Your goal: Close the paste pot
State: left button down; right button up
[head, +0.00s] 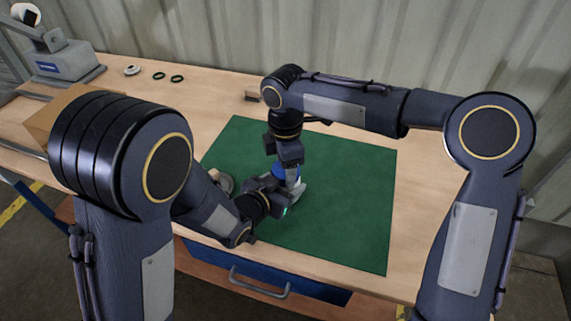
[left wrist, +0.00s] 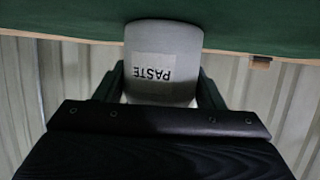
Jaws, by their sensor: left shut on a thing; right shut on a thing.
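The paste pot (left wrist: 163,60) is a pale grey cylinder with a white label reading PASTE, upside down in the left wrist view. My left gripper (left wrist: 160,90) is shut on it from both sides. In the head view, my left gripper (head: 277,197) reaches in from the left, low over the green mat, and hides most of the pot. My right gripper (head: 288,165) points down from above, right over the pot, and is shut on a blue part that looks like the lid (head: 279,172). Whether the lid touches the pot's rim is hidden.
The green mat (head: 345,215) is clear on its right side. A round grey item (head: 223,182) is at its left edge.

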jog(key=o, duration=1.1)
jog(key=shift+r, duration=2.25)
jog(key=shift+c, duration=0.4)
jog(key=n, duration=0.1)
jog(key=r+n, duration=0.1)
jog(key=shift+a+r+n, duration=0.1)
jog(key=shift+r+n, duration=0.15)
jog(key=shift+n, duration=0.15)
notch_tip(320, 180, up, 2)
jog(key=n, duration=0.3)
jog(key=shift+n, duration=0.4)
